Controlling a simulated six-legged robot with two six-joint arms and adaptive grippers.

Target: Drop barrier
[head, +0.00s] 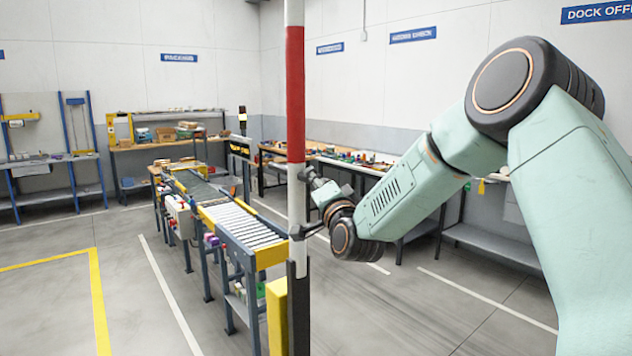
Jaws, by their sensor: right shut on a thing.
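The barrier (296,95) is a red and white striped pole that stands upright in the middle of the head view and runs out of the top of the picture. Its lower end is dark, beside a yellow block (277,315). My right gripper (304,176) comes in from the right and is shut on the barrier pole at about mid-height of the picture. The fingertips are small and partly hidden at the pole. My left gripper is not in view.
A roller conveyor (240,226) runs back behind the pole to the left. Workbenches (335,163) line the back and right walls. A yellow floor line (98,300) marks the left. The grey floor is clear at left and right front.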

